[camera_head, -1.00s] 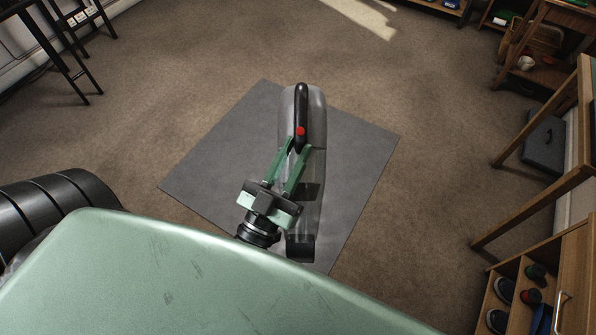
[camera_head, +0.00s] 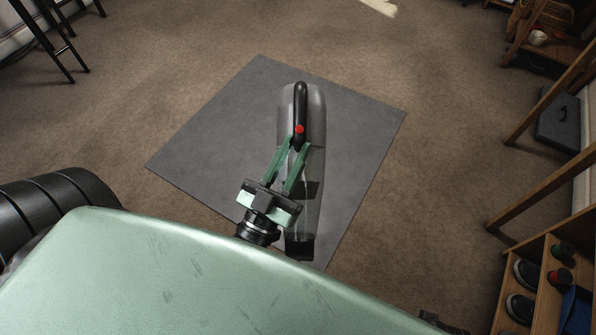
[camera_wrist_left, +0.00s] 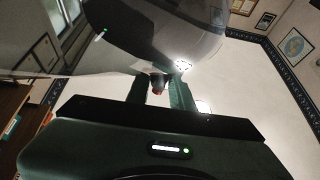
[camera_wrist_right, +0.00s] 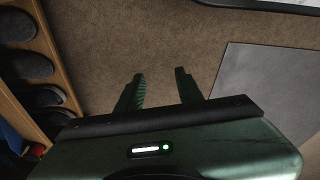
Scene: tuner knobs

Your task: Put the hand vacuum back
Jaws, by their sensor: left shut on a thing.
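The hand vacuum (camera_head: 316,106) is a long grey body with a black handle and a red button, ending in a clear nozzle with a dark tip. My left gripper (camera_head: 297,147) is shut on its handle near the red button. In the head view the vacuum appears over the grey mat. The left wrist view shows the vacuum's body (camera_wrist_left: 150,30) close above the gripper (camera_wrist_left: 160,88). My right gripper (camera_wrist_right: 160,88) is open and empty in the right wrist view, over brown carpet. It is not clearly visible in the head view.
The grey mat (camera_head: 215,130) lies on open carpet. A wooden shoe rack (camera_head: 512,262) stands at the lower right; shoes (camera_wrist_right: 32,65) show in the right wrist view. A wooden table leg (camera_head: 535,188) stands at right, stools (camera_head: 50,40) at upper left.

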